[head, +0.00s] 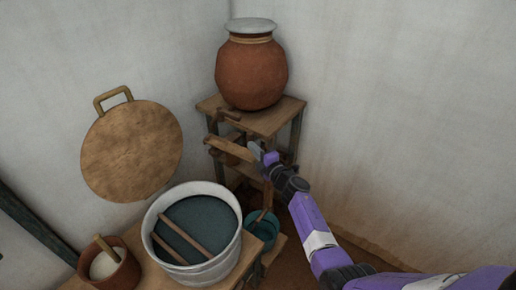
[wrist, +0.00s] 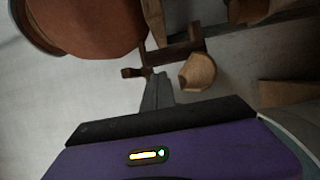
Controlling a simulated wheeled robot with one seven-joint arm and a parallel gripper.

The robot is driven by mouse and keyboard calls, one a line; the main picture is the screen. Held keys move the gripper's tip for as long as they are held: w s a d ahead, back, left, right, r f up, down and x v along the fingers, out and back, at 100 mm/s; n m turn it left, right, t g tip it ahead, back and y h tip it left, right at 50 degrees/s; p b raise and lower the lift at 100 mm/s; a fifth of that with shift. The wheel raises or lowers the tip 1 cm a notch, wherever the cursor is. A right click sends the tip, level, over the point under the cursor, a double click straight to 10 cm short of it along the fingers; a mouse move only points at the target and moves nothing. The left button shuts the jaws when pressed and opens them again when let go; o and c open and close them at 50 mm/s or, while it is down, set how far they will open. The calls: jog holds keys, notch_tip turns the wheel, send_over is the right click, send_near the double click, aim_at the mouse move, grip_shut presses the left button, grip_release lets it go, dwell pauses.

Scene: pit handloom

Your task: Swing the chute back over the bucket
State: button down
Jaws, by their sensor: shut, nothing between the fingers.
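A wooden chute (head: 228,149) sticks out to the left below the top of the wooden stand (head: 262,119). A teal bucket (head: 262,228) stands low, to the right of the large white tub, with a wooden stick in it. The chute's outer end points left, away from above the teal bucket. My gripper (head: 257,151) is shut and empty beside the chute's right part; I cannot tell whether they touch. In the wrist view the shut fingers (wrist: 157,90) reach towards a dark wooden bracket (wrist: 180,53) and a pale wooden piece (wrist: 198,71).
A clay pot (head: 251,73) with a white lid stands on the stand. The white tub (head: 162,256) holds dark liquid and has two sticks across it. A small brown pot (head: 122,276) is at the lower left. A round wooden lid (head: 130,150) leans by the wall.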

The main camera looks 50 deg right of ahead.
jog(key=s+d, duration=0.5)
jog(key=s, duration=0.2)
jog(key=shift+s+d, duration=0.15)
jog(key=shift+s, duration=0.05)
dwell(0.5)
jog(key=s+a+r+m+t+h, duration=0.1)
jog(key=s+r+m+h, duration=0.3)
jog(key=r, duration=0.4)
jog(key=s+a+m+y, duration=0.1)
jog(key=s+a+m, duration=0.5)
jog(key=a, duration=0.7)
jog(key=s+a+m+y, duration=0.2)
jog(key=s+a+m, duration=0.2)
jog(key=s+a, duration=0.65)
jog(key=s+a+r+g+y+b, duration=0.1)
jog(key=s+a+y, duration=0.5)
jog(key=s+a, duration=0.9)
jog(key=a+r+g, duration=0.1)
jog(key=a+g, duration=0.1)
jog(key=a, duration=0.2)
jog(key=shift+s+y, duration=0.15)
jog(key=shift+y, duration=0.25)
jog(key=shift+a, duration=0.1)
